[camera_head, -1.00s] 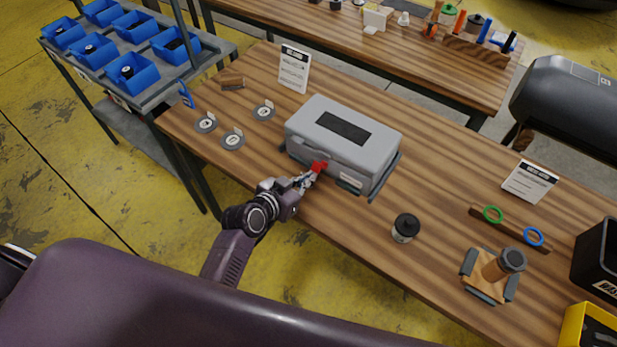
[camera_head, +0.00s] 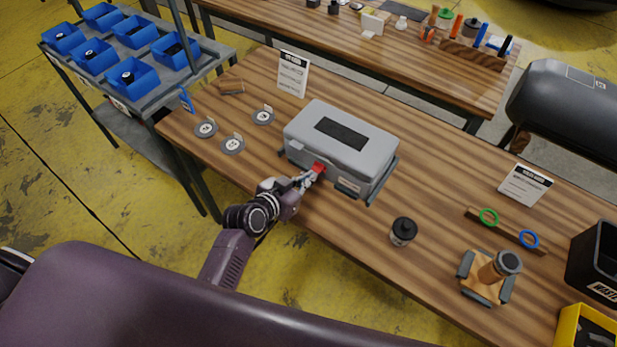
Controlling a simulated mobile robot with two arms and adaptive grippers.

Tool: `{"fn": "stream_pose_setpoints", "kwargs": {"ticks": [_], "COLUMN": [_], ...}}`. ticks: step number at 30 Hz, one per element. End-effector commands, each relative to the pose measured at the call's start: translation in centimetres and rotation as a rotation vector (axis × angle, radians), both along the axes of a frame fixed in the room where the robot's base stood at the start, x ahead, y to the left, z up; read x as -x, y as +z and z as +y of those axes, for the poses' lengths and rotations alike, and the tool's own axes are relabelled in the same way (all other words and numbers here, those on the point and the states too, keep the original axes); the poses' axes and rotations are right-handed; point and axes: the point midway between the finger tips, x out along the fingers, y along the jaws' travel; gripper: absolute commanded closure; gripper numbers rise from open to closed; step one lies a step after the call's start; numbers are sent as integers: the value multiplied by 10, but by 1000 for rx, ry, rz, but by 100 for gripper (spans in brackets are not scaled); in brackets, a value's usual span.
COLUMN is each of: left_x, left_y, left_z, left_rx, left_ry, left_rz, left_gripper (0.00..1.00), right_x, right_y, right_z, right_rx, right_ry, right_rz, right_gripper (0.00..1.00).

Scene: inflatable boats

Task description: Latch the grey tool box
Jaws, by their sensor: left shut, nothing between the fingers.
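The grey tool box (camera_head: 362,157) sits on the wooden table in the middle of the view, with a dark panel on its lid. Its lid is down. A red latch (camera_head: 318,167) shows on its front face. My left gripper (camera_head: 309,177) is at the front of the box, with its fingertips right at the red latch; they hide part of it. The fingers look shut with nothing between them. I cannot tell whether they touch the latch. My right gripper is not in view.
A black bin (camera_head: 598,262) is at the right edge. The table (camera_head: 335,222) is clear in front of the box.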

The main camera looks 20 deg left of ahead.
Motion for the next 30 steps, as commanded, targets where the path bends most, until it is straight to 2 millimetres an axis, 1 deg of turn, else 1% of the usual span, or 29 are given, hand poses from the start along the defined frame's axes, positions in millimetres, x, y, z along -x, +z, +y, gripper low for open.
{"fn": "stream_pose_setpoints", "kwargs": {"ticks": [9, 23, 30], "left_x": [-6, -8, -13], "left_y": [11, 12, 18], "left_z": [-2, -3, -5], "left_rx": [-1, -1, -1], "left_ry": [-1, 0, 0], "left_rz": [-2, 0, 0], "left_gripper": [100, 100, 100], "right_x": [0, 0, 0], "right_y": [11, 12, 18], "right_z": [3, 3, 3], "right_rx": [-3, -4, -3], "right_ry": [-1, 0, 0], "right_rz": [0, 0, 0], "right_gripper": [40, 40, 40]}}
